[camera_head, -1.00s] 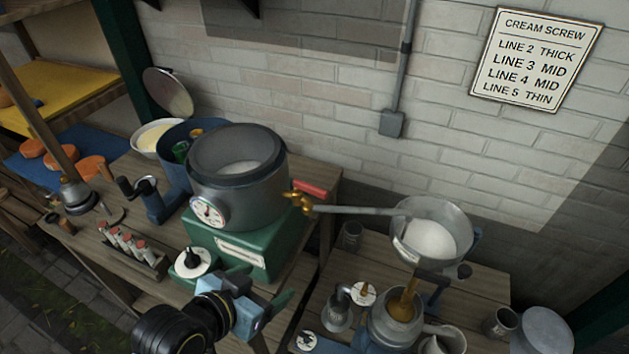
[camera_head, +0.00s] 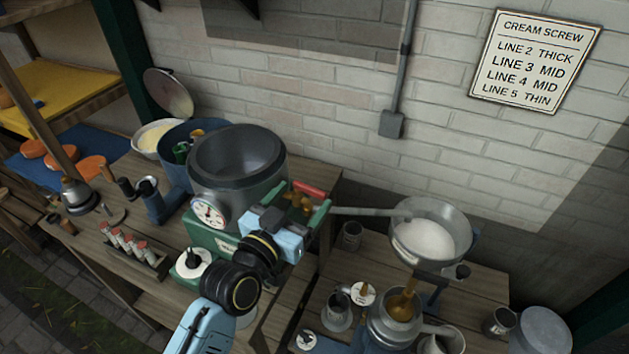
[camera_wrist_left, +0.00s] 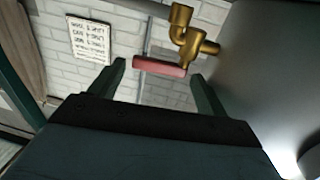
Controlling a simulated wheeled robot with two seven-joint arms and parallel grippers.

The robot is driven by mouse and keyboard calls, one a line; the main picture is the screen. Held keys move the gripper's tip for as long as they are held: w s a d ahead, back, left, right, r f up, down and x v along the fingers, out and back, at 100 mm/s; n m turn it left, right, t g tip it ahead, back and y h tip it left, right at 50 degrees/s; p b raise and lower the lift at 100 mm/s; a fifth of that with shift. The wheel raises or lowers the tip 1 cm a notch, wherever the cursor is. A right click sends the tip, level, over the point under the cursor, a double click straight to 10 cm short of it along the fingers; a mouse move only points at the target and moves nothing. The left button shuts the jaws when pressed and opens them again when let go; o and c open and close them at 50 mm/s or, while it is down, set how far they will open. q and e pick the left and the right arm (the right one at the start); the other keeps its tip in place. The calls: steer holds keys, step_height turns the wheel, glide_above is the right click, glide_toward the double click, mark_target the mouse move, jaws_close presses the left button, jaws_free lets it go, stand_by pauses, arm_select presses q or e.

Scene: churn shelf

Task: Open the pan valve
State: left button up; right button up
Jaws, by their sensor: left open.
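The pan (camera_head: 235,188) is a large grey metal pot on a green base. On its right side are a brass valve (camera_head: 296,201) and a red handle (camera_head: 309,189). My left gripper (camera_head: 300,203) is open at the valve, its fingers on either side of it. In the left wrist view the red handle (camera_wrist_left: 160,67) lies across the gap between the fingertips (camera_wrist_left: 158,72), with the brass valve body (camera_wrist_left: 186,35) just beyond. I cannot tell whether a finger touches the handle. The gripper and wrist hide part of the green base. My right gripper is out of view.
A grey spout (camera_head: 365,211) runs from beside the valve to a metal bowl (camera_head: 455,252) of white liquid. A dial gauge (camera_head: 208,213) is on the pan front. A rack of small bottles (camera_head: 130,250) stands at the left. The brick wall is behind.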

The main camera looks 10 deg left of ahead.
mark_target(308, 191)
arm_select(q)
steer(key=shift+x, duration=2.75)
steer(key=shift+c, duration=0.5)
steer(key=c, duration=0.6)
steer(key=shift+w+r+n+y+p, duration=0.2)
steer(key=shift+n+y+p, duration=0.3)
steer(key=shift+y+p, duration=0.4)
steer(key=shift+f+n+t+y+p, duration=0.1)
steer(key=shift+n+t+y+p, duration=0.2)
steer(key=shift+p, duration=0.1)
steer(key=shift+w+a, duration=0.1)
steer(key=o, duration=0.7)
